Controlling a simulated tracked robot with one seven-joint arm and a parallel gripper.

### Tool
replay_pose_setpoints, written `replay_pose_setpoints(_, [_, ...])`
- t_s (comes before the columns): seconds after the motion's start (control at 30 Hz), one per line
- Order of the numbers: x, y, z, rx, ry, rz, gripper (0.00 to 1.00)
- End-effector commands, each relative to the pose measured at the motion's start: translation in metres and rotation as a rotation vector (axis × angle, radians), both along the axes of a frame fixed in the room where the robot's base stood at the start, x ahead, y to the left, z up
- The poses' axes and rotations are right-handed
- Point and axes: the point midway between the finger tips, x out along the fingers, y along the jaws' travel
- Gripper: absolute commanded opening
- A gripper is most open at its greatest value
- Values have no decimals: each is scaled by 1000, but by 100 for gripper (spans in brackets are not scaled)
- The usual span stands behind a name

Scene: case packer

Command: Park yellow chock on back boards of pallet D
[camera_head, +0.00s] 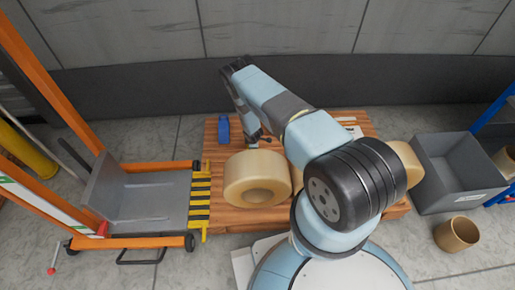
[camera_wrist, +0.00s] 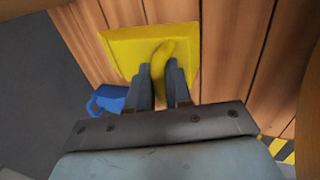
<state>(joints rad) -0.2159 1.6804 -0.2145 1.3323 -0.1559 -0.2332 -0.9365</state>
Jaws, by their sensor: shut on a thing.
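The yellow chock (camera_wrist: 150,48) is a flat yellow block with a curved handle. In the wrist view my gripper (camera_wrist: 166,72) is shut on that handle. The chock shows over wooden boards; I cannot tell whether it touches them. In the head view my gripper (camera_head: 257,138) is low over the back part of the wooden pallet (camera_head: 340,117), and the chock is hidden there. No pallet letter is readable. The pallet's boards also show in the wrist view (camera_wrist: 225,50).
A blue object (camera_head: 223,130) stands at the pallet's back left, close to the chock in the wrist view (camera_wrist: 108,98). A large tan roll (camera_head: 245,172) lies on the pallet's front. An orange stacker (camera_head: 150,241) stands left; a grey bin (camera_head: 440,190) and another roll (camera_head: 457,234) are right.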

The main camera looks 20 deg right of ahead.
Motion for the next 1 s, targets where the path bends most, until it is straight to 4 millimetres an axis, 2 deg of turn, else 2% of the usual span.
replay_pose_setpoints(0.17, [1, 0, -10, 0, -1, -1, 0])
replay_pose_setpoints(0.43, [1, 0, -40, 0, -1, 0, 0])
replay_pose_setpoints(0.77, [1, 1, -45, 1, -2, -1, 0])
replay_pose_setpoints(0.8, [1, 0, -45, 0, -1, -1, 23])
replay_pose_setpoints(1.0, [1, 0, -45, 0, -1, -1, 42])
